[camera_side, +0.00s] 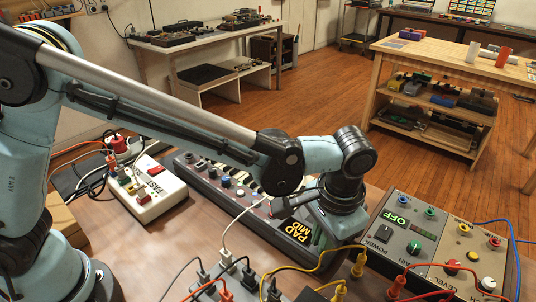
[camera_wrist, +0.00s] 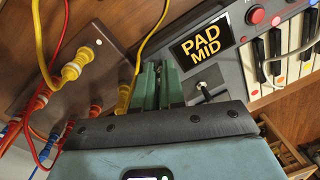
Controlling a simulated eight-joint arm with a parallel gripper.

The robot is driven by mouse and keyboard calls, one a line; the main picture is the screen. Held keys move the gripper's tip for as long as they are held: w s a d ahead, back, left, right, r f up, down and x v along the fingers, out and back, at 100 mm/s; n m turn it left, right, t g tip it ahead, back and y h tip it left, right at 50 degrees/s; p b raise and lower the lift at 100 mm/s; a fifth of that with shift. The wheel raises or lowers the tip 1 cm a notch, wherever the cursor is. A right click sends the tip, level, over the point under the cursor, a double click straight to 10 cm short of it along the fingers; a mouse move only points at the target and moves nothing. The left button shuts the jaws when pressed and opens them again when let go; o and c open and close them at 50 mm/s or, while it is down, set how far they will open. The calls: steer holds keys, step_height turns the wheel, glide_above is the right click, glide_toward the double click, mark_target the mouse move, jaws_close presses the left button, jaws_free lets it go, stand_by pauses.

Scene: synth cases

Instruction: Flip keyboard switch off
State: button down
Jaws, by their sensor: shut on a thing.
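The grey keyboard (camera_side: 236,196) lies on the bench with its lit display reading PAD MID (camera_side: 298,236). In the wrist view the display (camera_wrist: 202,38) and the black and white keys (camera_wrist: 282,58) are clear. My gripper (camera_side: 327,236) is low over the keyboard's right end, beside the display. In the wrist view its green fingers (camera_wrist: 158,78) are close together by the keyboard's edge, left of that lever. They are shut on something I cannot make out. The side view hides their tips.
A white box (camera_side: 148,192) with plugs stands left. Yellow cables (camera_side: 330,262), red leads and a patch panel crowd the front.

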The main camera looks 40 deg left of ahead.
steer(key=shift+w+g, duration=0.5)
steer(key=shift+g, duration=0.5)
steer(key=shift+w+g, duration=0.25)
steer(key=shift+g, duration=0.6)
steer(key=shift+w+g, duration=0.25)
steer(key=shift+g, duration=0.6)
steer(key=c, duration=1.2)
jaws_free()
